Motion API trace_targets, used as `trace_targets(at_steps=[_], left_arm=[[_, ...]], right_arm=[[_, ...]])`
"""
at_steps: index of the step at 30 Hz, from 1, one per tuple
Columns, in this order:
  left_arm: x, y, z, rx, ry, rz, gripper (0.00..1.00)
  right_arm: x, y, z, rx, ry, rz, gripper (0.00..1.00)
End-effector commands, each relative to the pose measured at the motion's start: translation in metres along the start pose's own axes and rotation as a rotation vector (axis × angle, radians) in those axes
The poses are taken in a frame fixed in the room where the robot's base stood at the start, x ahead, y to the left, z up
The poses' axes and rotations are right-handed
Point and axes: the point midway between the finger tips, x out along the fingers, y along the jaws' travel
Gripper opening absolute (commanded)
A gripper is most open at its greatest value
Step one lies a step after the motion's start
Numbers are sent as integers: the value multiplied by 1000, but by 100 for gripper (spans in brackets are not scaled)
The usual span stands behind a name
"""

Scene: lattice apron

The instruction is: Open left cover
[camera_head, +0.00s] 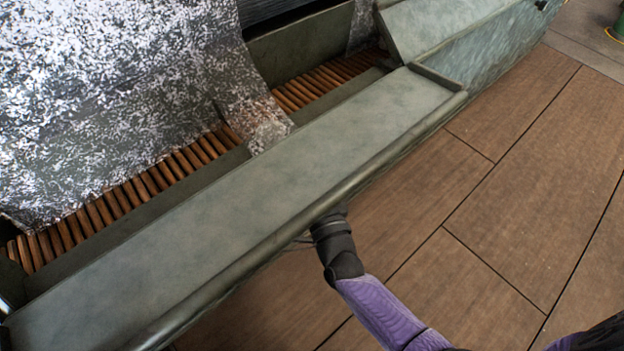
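A long flat grey-green cover panel (250,205) runs diagonally along the near side of the machine, from lower left to upper middle. It lies flat, with a rounded front edge. A second grey-green panel (440,25) stands higher at the upper right end. The arm in the middle, which I take for my left, reaches up from the bottom edge. Its dark wrist meets the front edge of the long panel. The fingers are mostly hidden at or under that edge, so I cannot tell whether they touch it or are open. My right gripper is not visible.
Behind the long panel lies a row of orange-brown wooden slats (165,172). A speckled silver-white sheet (110,85) hangs over them at the left. The brown tiled floor (520,170) is clear to the right. A green object (619,27) shows at the far upper right.

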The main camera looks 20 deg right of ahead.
Motion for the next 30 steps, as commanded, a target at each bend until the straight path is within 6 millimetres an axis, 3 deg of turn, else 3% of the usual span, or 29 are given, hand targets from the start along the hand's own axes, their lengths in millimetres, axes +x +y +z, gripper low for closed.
trace_targets(at_steps=[1,5,30], left_arm=[[0,0,0,0,0,0,59],[0,0,0,0,0,0,59],[0,0,0,0,1,0,59]], right_arm=[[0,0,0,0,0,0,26],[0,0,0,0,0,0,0],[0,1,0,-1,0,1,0]])
